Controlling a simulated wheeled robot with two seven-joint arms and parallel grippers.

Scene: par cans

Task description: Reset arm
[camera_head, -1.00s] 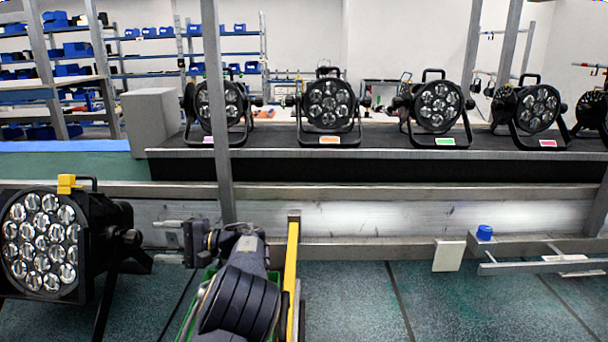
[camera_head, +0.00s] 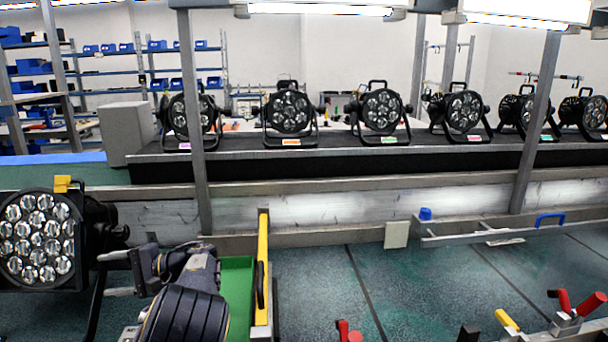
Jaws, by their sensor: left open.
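My left arm comes in at the lower left of the head view. Its gripper (camera_head: 117,273) is open and empty, with its two fingers apart and pointing left. The fingertips are close to the right side of a large black par can (camera_head: 40,240), which has several round lenses and a yellow clip on top. I cannot tell whether they touch its stand. My right gripper is not in view.
A green tray (camera_head: 238,290) with a yellow bar (camera_head: 262,265) lies right of my left arm. Several par cans (camera_head: 288,112) stand on the black shelf (camera_head: 330,162) behind. Red-handled clamps (camera_head: 585,303) are at the lower right.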

